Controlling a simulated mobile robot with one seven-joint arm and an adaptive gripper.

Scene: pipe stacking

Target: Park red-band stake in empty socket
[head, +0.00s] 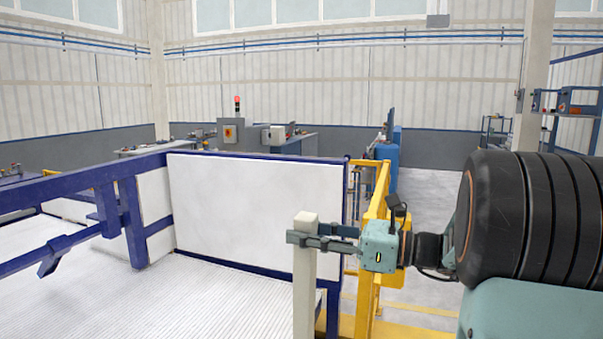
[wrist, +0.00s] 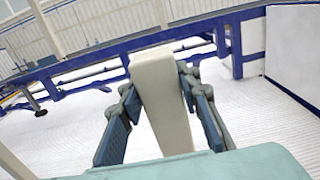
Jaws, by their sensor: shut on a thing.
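A pale cream square stake (head: 304,285) stands upright in my gripper (head: 312,241) in the head view. Its top end sticks up a little above the fingers, and its lower end runs out of the bottom of the picture. In the wrist view the stake (wrist: 160,95) passes between the two dark blue fingers of my gripper (wrist: 158,88), one on each side. My gripper is shut on it near the top. No red band shows on the visible part of the stake. No socket can be made out in either view.
A blue frame with a white panel (head: 250,212) stands behind the stake. A ribbed white floor (head: 190,300) lies to the left, with blue rails (head: 75,185) beyond. A yellow frame (head: 370,255) stands close behind my gripper. A cream strip (wrist: 12,163) shows at the wrist view's lower left.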

